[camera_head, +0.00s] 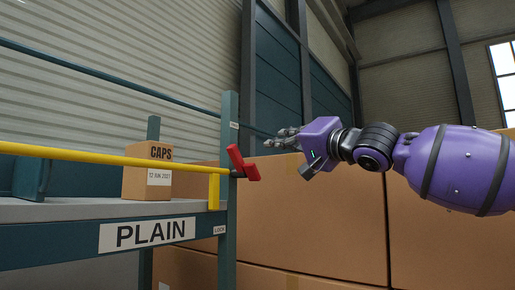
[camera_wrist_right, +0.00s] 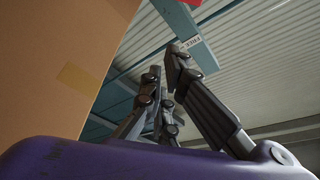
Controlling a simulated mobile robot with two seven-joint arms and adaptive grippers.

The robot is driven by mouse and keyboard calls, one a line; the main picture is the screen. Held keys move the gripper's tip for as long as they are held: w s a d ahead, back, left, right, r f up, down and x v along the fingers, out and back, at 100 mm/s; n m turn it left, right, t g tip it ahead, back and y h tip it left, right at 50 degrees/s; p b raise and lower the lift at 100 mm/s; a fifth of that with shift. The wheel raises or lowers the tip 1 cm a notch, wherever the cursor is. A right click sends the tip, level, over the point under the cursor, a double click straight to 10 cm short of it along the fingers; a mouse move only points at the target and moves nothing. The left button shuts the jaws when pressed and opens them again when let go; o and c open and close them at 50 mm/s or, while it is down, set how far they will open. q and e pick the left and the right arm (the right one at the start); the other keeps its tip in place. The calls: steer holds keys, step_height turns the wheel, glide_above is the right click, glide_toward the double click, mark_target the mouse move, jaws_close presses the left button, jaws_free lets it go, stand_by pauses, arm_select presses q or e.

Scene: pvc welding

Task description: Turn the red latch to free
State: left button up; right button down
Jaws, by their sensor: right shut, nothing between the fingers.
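The red latch (camera_head: 242,165) is on the blue-green post (camera_head: 229,110), at the end of the yellow bar (camera_head: 110,158). Its arm slants up to the left and a short block sticks out to the right. A red edge, probably the latch, shows at the top of the right wrist view (camera_wrist_right: 208,2). My right gripper (camera_head: 272,143) is shut and empty, to the right of the latch and slightly higher, apart from it in the picture. Its fingers point left; they also show in the right wrist view (camera_wrist_right: 168,66). My left gripper is not in view.
A FREE label (camera_wrist_right: 192,43) is on the post, above the latch in the head view; a LOCK label (camera_head: 220,230) is below. A CAPS carton (camera_head: 147,184) stands on the shelf, whose front reads PLAIN (camera_head: 147,233). Large cartons (camera_head: 320,220) stand behind and below my right arm.

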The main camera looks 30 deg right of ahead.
steer(key=shift+w, duration=0.7)
steer(key=b, duration=0.2)
glide_above(257, 170)
steer(key=w+d, duration=0.2)
steer(key=shift+s+a+f, duration=0.4)
steer(key=shift+s+a, duration=0.05)
steer(key=shift+s, duration=0.1)
steer(key=shift+s+a+f, duration=0.15)
steer(key=shift+a+f, duration=0.05)
steer(key=shift+a, duration=0.15)
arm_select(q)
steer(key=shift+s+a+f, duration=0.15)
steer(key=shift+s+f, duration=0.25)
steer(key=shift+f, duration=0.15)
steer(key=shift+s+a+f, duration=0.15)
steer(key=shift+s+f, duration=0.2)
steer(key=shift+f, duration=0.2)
